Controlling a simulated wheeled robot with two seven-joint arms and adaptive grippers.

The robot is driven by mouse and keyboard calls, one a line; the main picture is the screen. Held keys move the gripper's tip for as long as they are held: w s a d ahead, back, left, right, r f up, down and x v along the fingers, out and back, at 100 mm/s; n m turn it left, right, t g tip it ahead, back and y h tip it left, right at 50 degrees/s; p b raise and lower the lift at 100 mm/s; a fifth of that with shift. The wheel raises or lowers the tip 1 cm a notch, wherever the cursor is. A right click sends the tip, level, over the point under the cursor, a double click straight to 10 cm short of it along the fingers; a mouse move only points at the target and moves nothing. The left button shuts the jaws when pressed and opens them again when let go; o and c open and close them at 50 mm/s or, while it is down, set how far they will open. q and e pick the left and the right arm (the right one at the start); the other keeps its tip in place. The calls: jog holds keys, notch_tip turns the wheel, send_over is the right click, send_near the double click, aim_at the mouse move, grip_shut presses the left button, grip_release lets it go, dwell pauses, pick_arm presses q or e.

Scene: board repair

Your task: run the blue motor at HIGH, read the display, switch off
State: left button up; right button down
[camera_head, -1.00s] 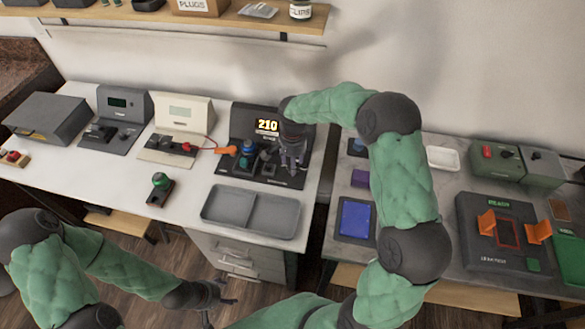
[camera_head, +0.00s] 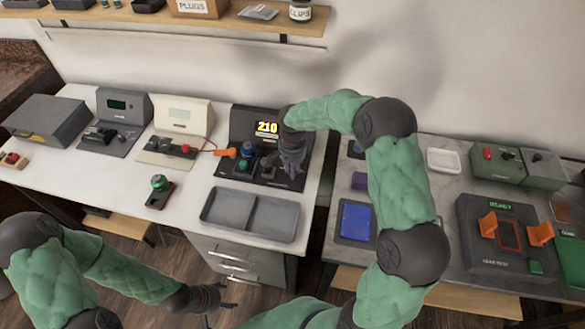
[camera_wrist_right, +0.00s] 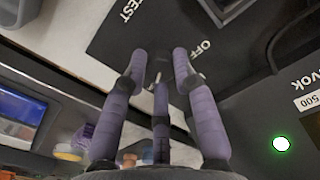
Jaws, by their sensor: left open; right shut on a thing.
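The motor test station (camera_head: 240,172) stands on the white bench, its display (camera_head: 267,128) lit with yellow digits that read 210. The blue motor (camera_head: 248,149) is upright on the station's left part. My right gripper (camera_head: 290,168) is at the station's right side. In the wrist view its fingers (camera_wrist_right: 160,68) are closed around a small metal switch lever (camera_wrist_right: 158,80); the printed words TEST and OFF show on the dark panel (camera_wrist_right: 150,50) beside it. A green light (camera_wrist_right: 281,144) glows on the panel. My left gripper (camera_head: 228,294) is open and empty, low in front of the bench.
A grey two-part tray (camera_head: 250,235) lies in front of the station. An orange connector (camera_head: 227,153) on a red lead is beside the blue motor. Other instruments line the bench's left.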

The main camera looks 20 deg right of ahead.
jog(key=shift+r+n, duration=0.1)
jog(key=shift+n, duration=0.2)
jog(key=shift+w+r+n+p, duration=0.1)
jog(key=shift+n+p, duration=0.7)
jog(key=shift+n, duration=0.1)
jog(key=n+p, duration=0.2)
jog(key=n, duration=0.2)
jog(key=n+p, duration=0.2)
jog(key=n, duration=0.3)
jog(key=n+p, duration=0.2)
jog(key=n, duration=0.1)
jog(key=shift+w+n, duration=0.1)
jog(key=shift+n, duration=0.2)
jog(key=n+p, duration=0.2)
jog(key=n, duration=0.2)
jog(key=shift+n, duration=0.3)
jog(key=shift+n+p, duration=0.8)
jog(key=shift+n, duration=1.4)
jog(key=shift+a, duration=0.1)
